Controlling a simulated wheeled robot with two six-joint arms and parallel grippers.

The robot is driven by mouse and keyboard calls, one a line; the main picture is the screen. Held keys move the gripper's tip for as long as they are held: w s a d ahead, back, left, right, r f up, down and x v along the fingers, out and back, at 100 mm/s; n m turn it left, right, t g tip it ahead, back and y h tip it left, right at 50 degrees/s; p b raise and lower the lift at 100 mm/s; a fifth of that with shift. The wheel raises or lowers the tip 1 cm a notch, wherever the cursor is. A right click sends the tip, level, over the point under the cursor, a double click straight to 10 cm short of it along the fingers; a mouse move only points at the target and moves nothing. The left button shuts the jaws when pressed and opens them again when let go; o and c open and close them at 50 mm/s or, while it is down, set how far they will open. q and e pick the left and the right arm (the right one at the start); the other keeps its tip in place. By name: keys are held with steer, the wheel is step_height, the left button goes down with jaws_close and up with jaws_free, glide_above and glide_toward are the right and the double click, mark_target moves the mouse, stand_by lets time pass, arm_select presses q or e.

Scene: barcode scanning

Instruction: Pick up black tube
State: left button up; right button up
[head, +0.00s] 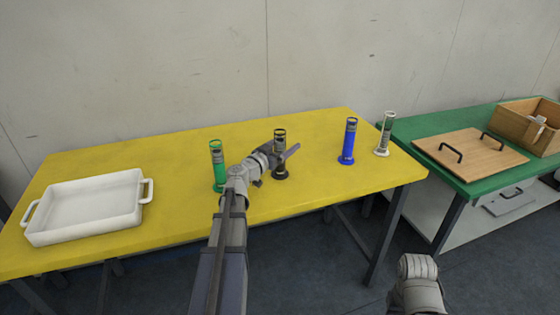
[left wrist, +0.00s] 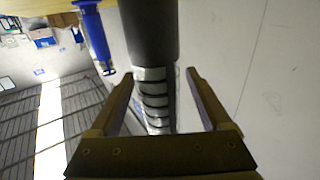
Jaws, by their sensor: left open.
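The black tube (head: 280,135) stands upright on the yellow table, partly hidden behind my left gripper (head: 287,157). Its black top and base show above and below the gripper. In the left wrist view the black tube (left wrist: 150,38) appears between the two spread fingers of my left gripper (left wrist: 158,85), with a gap on each side. The gripper is open and holds nothing. I cannot tell how deep the tube is between the fingers. My right gripper is not in view; only part of my right arm shows at the lower right.
A green tube (head: 217,158) stands left of the black tube. A blue tube (head: 348,140) and a white tube (head: 385,133) stand to the right. A white tray (head: 68,233) is at the left of the yellow table (head: 180,222). A green table (head: 420,127) holds a wooden lid (head: 482,162) and box (head: 511,121).

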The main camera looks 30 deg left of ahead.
arm_select(q)
steer(key=shift+w, duration=0.15)
steer(key=shift+c, duration=0.2)
jaws_close()
stand_by(0.3)
